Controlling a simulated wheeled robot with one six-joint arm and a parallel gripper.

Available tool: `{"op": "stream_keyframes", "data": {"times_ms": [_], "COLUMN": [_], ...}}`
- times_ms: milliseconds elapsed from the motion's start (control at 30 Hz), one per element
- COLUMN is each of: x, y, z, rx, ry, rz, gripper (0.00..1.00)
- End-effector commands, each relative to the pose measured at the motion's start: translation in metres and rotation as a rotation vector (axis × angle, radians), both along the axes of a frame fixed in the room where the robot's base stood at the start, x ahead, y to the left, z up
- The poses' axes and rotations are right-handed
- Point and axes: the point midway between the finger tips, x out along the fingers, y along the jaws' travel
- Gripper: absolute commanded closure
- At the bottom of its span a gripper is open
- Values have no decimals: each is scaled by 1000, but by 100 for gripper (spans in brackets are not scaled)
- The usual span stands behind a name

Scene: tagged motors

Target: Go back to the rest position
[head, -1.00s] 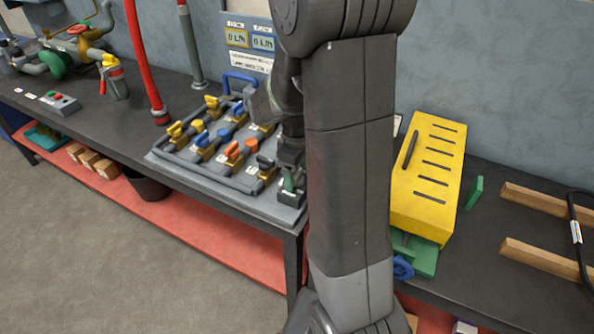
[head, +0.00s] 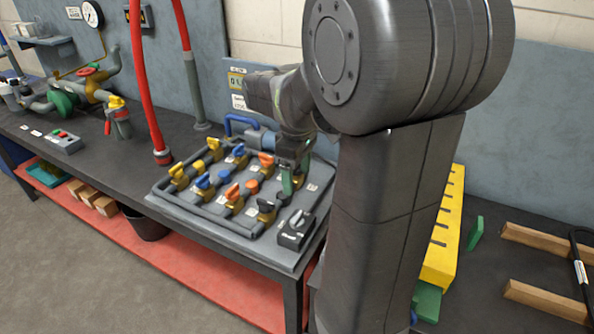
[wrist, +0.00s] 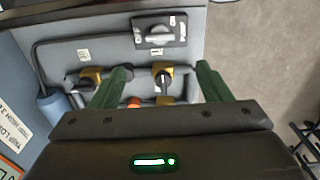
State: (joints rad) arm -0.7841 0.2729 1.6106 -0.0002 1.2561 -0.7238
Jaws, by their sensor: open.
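My gripper shows in the head view (head: 288,182) as green fingers over the right part of a grey valve panel (head: 190,208). In the wrist view my gripper (wrist: 163,82) has its two green fingers well apart. A yellow valve with a black handle (wrist: 163,78) appears between them in the picture; I cannot tell whether they touch it. A dark switch box with a grey knob (wrist: 160,33) lies beyond the fingertips, and it also shows in the head view (head: 295,230). My arm fills the right middle of the head view.
Several coloured valves stand on the panel. A red hose (head: 150,90) hangs left of it. A yellow slotted box (head: 446,230) is partly hidden behind my arm. Wooden bars (head: 545,300) lie at right on the dark bench (head: 195,140). The floor at lower left is clear.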

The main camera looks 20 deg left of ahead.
Motion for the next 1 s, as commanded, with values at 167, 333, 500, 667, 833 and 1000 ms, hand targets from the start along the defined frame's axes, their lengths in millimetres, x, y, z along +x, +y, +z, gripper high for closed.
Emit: {"op": "stream_keyframes", "data": {"times_ms": [167,333,500,667,833,1000], "x": [0,0,0,0,-1,-1], "y": [0,0,0,0,-1,-1], "z": [3,3,3,-6,-31,-66], "rx": [-1,-1,-1,-2,-4,-5], "ry": [1,0,1,2,4,4], "rz": [0,0,0,0,0,0], "gripper": [29,29,29,29,29,29]}}
